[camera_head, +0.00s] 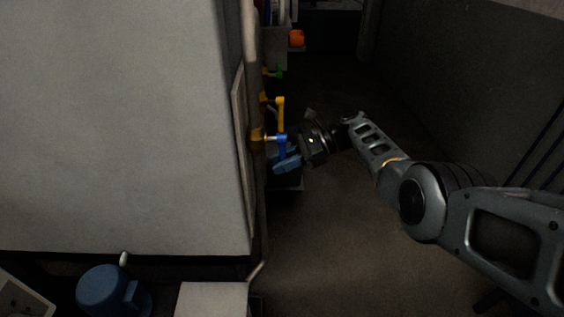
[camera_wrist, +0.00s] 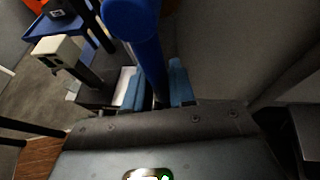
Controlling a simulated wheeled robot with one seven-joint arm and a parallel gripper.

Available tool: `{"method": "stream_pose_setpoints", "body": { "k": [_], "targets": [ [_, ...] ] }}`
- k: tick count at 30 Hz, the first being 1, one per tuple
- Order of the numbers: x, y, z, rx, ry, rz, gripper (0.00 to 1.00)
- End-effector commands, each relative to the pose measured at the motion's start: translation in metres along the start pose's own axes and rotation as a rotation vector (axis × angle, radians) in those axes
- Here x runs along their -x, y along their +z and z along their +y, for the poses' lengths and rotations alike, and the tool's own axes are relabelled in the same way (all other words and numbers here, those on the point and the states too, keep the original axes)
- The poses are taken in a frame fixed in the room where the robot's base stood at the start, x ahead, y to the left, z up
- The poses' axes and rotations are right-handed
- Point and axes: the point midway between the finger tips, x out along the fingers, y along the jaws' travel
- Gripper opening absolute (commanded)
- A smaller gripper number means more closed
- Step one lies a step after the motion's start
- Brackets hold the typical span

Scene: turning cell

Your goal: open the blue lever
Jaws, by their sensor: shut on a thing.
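The blue lever (camera_head: 282,144) sticks out from the side of the big grey cabinet, below a yellow lever in the head view. It hangs from an orange-brown fitting (camera_head: 258,136). My gripper (camera_head: 287,163) is at the lower end of the blue lever, reaching in from the right. In the wrist view the blue lever (camera_wrist: 147,42) runs down from its thick round end in between my two blue finger pads (camera_wrist: 158,88). My gripper is shut on it. The lever's lower end is hidden by the pads and gripper body.
A yellow lever (camera_head: 281,110) and a green lever (camera_head: 279,72) stand further along the same side, with an orange thing (camera_head: 297,39) beyond. The grey cabinet (camera_head: 120,120) fills the left. Open dark floor (camera_head: 330,230) lies between it and the right wall (camera_head: 480,90).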

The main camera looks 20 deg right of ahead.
Motion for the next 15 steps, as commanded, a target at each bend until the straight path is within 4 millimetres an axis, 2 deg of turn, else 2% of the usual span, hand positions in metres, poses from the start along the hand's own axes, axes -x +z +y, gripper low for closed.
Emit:
{"method": "stream_pose_setpoints", "body": {
  "k": [1,2,6,8,15],
  "targets": [
    [-0.0003,-0.0028,0.0021,-0.006,0.004,0.001,0.0],
    [-0.0003,-0.0029,0.0021,-0.006,0.004,0.001,0.27],
    [-0.0003,-0.0022,0.0016,-0.004,0.003,0.0,0.4],
    [-0.0003,-0.0018,0.0014,-0.003,0.003,0.0,0.45],
    [0.0007,-0.001,0.0008,-0.001,0.002,0.0,0.45]
  ]
}}
